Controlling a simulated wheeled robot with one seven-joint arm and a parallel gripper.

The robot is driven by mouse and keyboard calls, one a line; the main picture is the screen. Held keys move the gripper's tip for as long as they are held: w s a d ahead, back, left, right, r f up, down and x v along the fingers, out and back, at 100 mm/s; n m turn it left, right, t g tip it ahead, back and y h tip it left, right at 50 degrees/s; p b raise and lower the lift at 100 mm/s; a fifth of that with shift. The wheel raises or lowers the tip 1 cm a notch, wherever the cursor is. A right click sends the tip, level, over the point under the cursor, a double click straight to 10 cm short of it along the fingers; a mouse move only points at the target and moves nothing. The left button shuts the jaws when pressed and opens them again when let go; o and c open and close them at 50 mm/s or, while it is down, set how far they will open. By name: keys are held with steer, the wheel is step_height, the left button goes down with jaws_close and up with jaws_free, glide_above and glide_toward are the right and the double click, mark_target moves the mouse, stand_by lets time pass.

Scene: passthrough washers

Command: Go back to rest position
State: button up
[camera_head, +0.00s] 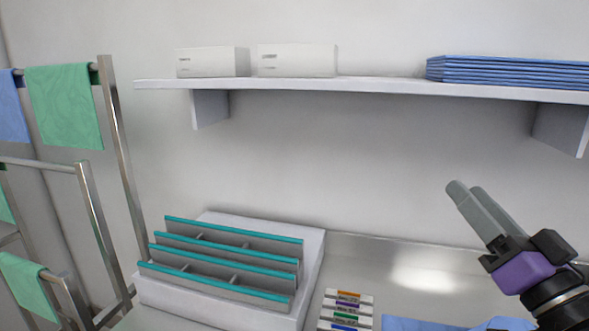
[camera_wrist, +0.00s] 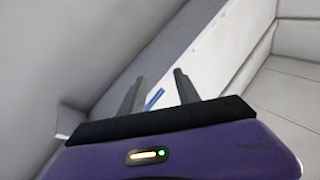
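My gripper (camera_head: 467,192) is raised above the counter at the right of the head view, its grey fingers pointing up and to the left. In the wrist view my gripper (camera_wrist: 157,88) shows two dark fingers standing apart with nothing between them. It is open and empty, touching nothing that I can see.
A wall shelf (camera_head: 360,86) holds two white boxes (camera_head: 297,61) and a stack of blue cloths (camera_head: 505,72). A rack with teal-edged dividers (camera_head: 217,257) stands on the counter (camera_head: 370,255) beside colour-labelled packets (camera_head: 345,310). A metal towel stand (camera_head: 122,165) is at left.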

steer(key=s+d+f+m+g+h, duration=0.1)
steer(key=s+d+f+m+h, duration=0.1)
steer(key=s+f+m+h, duration=0.85)
steer(key=s+a+f+n+g+y, duration=0.3)
steer(key=s+f+n, duration=0.3)
steer(key=s+f, duration=0.5)
steer(key=s+a+f+n+g+y, duration=0.3)
steer(key=s+f+n, duration=0.3)
steer(key=s+f, duration=0.5)
steer(key=s+a, duration=0.1)
steer(key=s, duration=0.3)
steer(key=shift+s+a+f, duration=0.25)
steer(key=shift+s+f, duration=0.05)
steer(key=shift+f, duration=0.1)
